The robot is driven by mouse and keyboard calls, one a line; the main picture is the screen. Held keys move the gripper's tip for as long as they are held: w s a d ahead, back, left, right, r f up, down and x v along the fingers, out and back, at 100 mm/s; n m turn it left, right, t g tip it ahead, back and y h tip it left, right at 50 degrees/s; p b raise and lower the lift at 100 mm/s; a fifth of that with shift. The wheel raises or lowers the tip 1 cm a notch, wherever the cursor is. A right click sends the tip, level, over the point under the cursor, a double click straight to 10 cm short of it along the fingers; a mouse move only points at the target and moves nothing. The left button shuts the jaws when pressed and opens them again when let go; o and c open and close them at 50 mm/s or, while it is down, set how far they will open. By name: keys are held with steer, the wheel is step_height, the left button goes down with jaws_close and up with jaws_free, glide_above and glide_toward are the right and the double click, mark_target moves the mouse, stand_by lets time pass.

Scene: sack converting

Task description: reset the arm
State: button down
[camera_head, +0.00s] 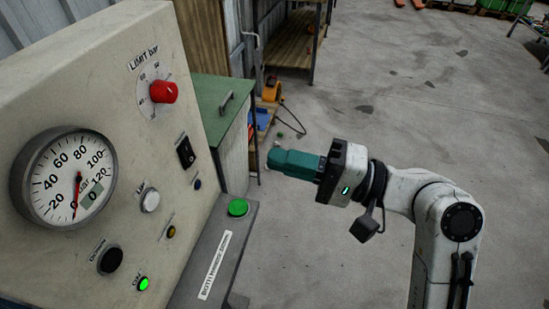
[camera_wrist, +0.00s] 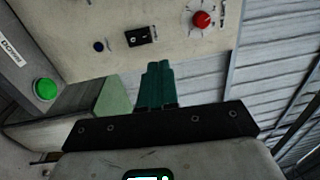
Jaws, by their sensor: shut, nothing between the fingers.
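My gripper (camera_head: 277,158) is at the end of my white arm, in the middle of the head view. Its green fingers are together with nothing between them, and they point left toward the control panel. In the wrist view the shut fingers (camera_wrist: 157,85) point at the beige panel face, below a black rocker switch and a red knob. The gripper is apart from the panel and its controls. It hangs in the air to the right of the green push button in the head view.
The beige control panel (camera_head: 100,90) fills the left, with a gauge (camera_head: 63,178), red knob (camera_head: 163,92) and black switch (camera_head: 185,152). A green button (camera_head: 238,207) sits on the grey ledge. A green-topped cabinet (camera_head: 217,100) and wooden shelving (camera_head: 291,45) stand behind. Open floor lies right.

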stand_by(0.4)
steer(key=s+d+f+h, duration=0.3)
steer(key=d+f+h, duration=0.1)
steer(key=f, duration=0.7)
steer(key=s+d+f+h, duration=0.25)
steer(key=f+h, duration=0.25)
steer(key=f, duration=0.5)
steer(key=s+d+f+n+g+h, duration=0.1)
steer(key=s+d+f+g+h, duration=0.1)
steer(key=s+d+f+h, duration=0.2)
steer(key=s+d+f+n+g+h, duration=0.2)
steer(key=s+d+f+h, duration=0.3)
steer(key=s+d+f, duration=0.3)
steer(key=s+d+g, duration=0.1)
steer(key=s+d, duration=0.3)
steer(key=s, duration=0.2)
steer(key=shift+n, duration=0.3)
